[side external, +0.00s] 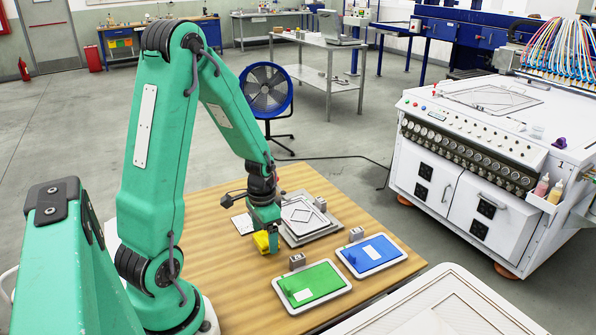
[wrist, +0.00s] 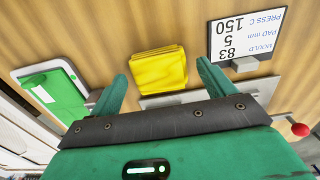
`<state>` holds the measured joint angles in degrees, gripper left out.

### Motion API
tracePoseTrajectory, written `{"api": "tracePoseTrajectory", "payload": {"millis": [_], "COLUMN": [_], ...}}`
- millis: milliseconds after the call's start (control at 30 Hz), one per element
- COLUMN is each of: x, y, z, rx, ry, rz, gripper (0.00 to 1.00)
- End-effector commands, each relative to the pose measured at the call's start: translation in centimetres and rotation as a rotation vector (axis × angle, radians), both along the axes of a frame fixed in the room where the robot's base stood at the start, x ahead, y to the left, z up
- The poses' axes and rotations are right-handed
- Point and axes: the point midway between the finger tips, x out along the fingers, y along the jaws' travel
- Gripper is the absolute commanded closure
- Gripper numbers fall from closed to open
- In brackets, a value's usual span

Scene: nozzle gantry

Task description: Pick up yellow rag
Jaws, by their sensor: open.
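The yellow rag (wrist: 159,70) is a folded yellow cloth lying on the wooden table. In the wrist view it shows ahead of and between the two green fingers of my gripper (wrist: 162,76). The fingers are apart, with clear gaps on both sides of the rag, and nothing is held. In the side external view the rag (side external: 262,243) is partly hidden by my gripper (side external: 266,228), which hangs just above or around it. I cannot tell the exact height between them.
A green tray (side external: 344,292) and a blue tray (side external: 405,256) lie at the table's front right. A grey plate with a diamond shape (side external: 325,236) is right of the rag. The table (side external: 225,285) is bare toward the front left.

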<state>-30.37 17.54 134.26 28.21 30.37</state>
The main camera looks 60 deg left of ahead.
Motion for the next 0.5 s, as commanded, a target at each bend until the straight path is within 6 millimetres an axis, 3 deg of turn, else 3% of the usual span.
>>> {"api": "tracePoseTrajectory", "payload": {"millis": [200,500], "x": [-0.05,-0.01], "y": [-0.03,-0.01], "z": [-1.31,-1.39], "rx": [-0.001,0.000], "ry": [0.002,0.000], "rz": [0.000,0.000], "gripper": [0.18,0.18]}}
